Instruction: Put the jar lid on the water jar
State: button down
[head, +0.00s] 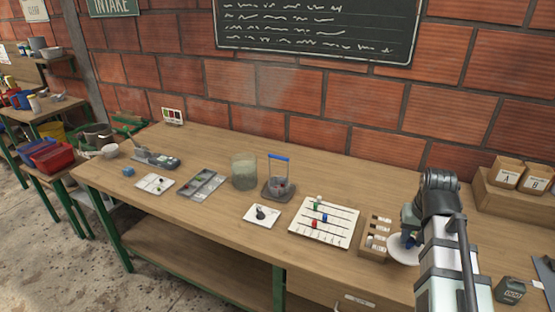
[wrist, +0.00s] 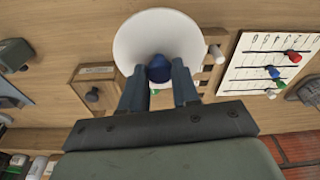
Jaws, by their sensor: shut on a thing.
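The jar lid is a white disc with a blue knob (wrist: 158,68). My gripper (wrist: 158,76) is shut on that knob, with one finger on each side. In the head view the lid (head: 402,254) shows as a white disc under my gripper (head: 408,238), at the right part of the bench. The water jar (head: 244,171) appears to be the greenish, see-through cylinder upright at the middle of the bench, well left of my gripper. Its top looks uncovered. The jar is not seen in the wrist view.
A white peg board (head: 325,222), a slotted wooden box (head: 373,240), a blue-handled carrier (head: 278,188) and a small white tile (head: 261,216) stand between lid and jar. A grey tray (head: 201,184) lies left of the jar. The brick wall (head: 290,85) rises behind.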

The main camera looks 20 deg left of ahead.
jog(key=w+a+r+n, duration=0.2)
jog(key=w+a+r, duration=0.1)
jog(key=a, duration=1.4)
jog(key=w+a+r+n, duration=0.2)
jog(key=w+a, duration=0.1)
jog(key=a, duration=1.4)
jog(key=w+a+r+n, duration=0.2)
jog(key=w+a+r, duration=0.1)
jog(key=a, duration=1.5)
jog(key=w+a+r+m, duration=0.3)
jog(key=w+a, duration=0.7)
jog(key=a, duration=0.1)
notch_tip(320, 180, down, 9)
jog(key=shift+f+y, duration=0.2)
jog(key=shift+y, duration=0.1)
jog(key=c, duration=0.8)
grip_release()
jog(key=shift+a, duration=0.15)
jog(key=r, duration=0.4)
jog(key=s+r, duration=0.1)
jog(key=r, duration=0.7)
jog(key=shift+s+d, duration=0.3)
jog(key=shift+d, duration=0.05)
